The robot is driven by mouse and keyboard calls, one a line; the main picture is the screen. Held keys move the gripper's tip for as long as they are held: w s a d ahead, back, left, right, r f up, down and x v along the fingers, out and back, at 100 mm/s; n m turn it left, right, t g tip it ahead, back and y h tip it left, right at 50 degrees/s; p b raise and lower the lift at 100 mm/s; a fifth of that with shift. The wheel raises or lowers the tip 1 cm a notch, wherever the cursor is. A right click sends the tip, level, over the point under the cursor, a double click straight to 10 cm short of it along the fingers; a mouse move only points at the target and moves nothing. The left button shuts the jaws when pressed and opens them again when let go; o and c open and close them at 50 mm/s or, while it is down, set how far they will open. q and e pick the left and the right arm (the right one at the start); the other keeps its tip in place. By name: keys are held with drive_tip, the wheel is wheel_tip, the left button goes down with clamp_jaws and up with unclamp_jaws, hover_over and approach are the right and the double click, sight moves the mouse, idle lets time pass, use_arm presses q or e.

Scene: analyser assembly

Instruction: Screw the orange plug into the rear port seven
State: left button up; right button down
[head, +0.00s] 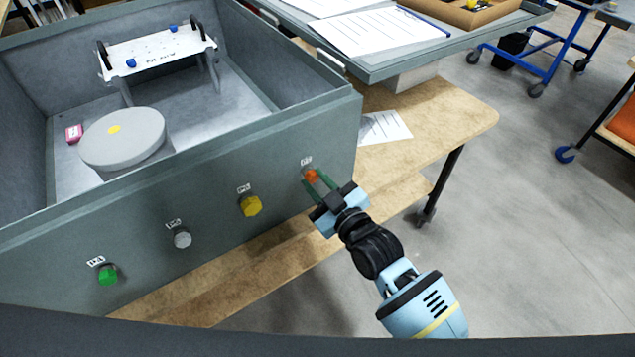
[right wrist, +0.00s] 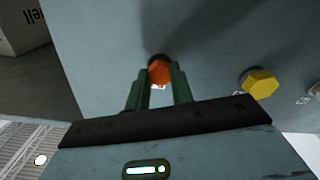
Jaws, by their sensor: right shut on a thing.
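The orange plug (head: 311,176) is at the rightmost port on the grey analyser wall, under a small white label. My right gripper (head: 318,182) is shut on it, with a green finger on each side. In the right wrist view the orange plug (right wrist: 159,73) sits between the fingertips of my right gripper (right wrist: 160,85), against a dark round port (right wrist: 158,58). I cannot tell how deep the plug sits in the port. My left gripper is not in view.
A yellow plug (head: 250,206), a grey plug (head: 182,239) and a green plug (head: 108,274) sit along the same wall. The open grey housing (head: 230,140) holds a round drum (head: 122,137) and a white rack (head: 155,48). Open floor lies to the right.

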drive_tip(key=m, duration=1)
drive_tip(key=c, duration=1.3)
unclamp_jaws()
drive_tip(key=shift+c, duration=0.2)
